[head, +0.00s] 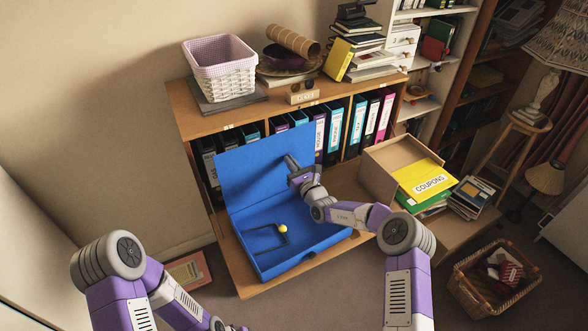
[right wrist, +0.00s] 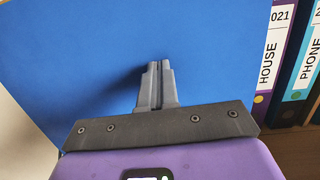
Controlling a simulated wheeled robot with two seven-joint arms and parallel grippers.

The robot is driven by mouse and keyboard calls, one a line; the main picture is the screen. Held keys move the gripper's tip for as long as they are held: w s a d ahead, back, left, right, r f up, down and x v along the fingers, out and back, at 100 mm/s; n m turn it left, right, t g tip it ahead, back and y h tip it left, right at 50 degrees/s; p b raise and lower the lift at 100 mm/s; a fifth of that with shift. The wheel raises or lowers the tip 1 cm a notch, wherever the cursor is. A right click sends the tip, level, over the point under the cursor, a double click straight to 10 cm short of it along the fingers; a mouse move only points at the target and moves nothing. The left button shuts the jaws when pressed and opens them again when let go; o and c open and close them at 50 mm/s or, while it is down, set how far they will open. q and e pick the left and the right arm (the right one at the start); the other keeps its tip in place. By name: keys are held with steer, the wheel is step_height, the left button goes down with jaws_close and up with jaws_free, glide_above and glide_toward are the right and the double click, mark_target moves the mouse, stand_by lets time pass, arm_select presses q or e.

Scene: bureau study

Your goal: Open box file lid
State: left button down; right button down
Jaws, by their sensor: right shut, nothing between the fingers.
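The blue box file (head: 262,227) lies on the bureau's fold-down flap. Its lid (head: 243,168) stands raised, leaning back toward the row of binders. Inside the tray are a dark wire clip and a small yellow ball (head: 283,229). My right gripper (head: 291,162) is in front of the lid's inner face, shut and empty. In the right wrist view its closed fingertips (right wrist: 158,68) are at the blue lid (right wrist: 90,60); I cannot tell whether they touch it. My left arm comes in at the lower left of the head view, but its gripper is not visible.
Several labelled binders (head: 335,130) stand in the bureau behind the lid. A cardboard box with a yellow "COUPONS" folder (head: 421,181) sits right of the file. A white basket (head: 220,68) is on top. A wicker basket (head: 494,280) stands on the floor.

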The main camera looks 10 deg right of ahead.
steer(key=shift+w+a, duration=0.15)
steer(key=shift+w, duration=0.1)
steer(key=w+b, duration=0.1)
steer(key=w+a+f+b, duration=0.1)
steer(key=shift+b, duration=0.35)
stand_by(0.4)
steer(key=r+p+v, duration=0.1)
steer(key=p+v, duration=0.8)
steer(key=v, duration=0.2)
steer(key=shift+s+d+r, duration=0.25)
steer(key=shift+s+r, duration=0.05)
steer(key=shift+s, duration=0.2)
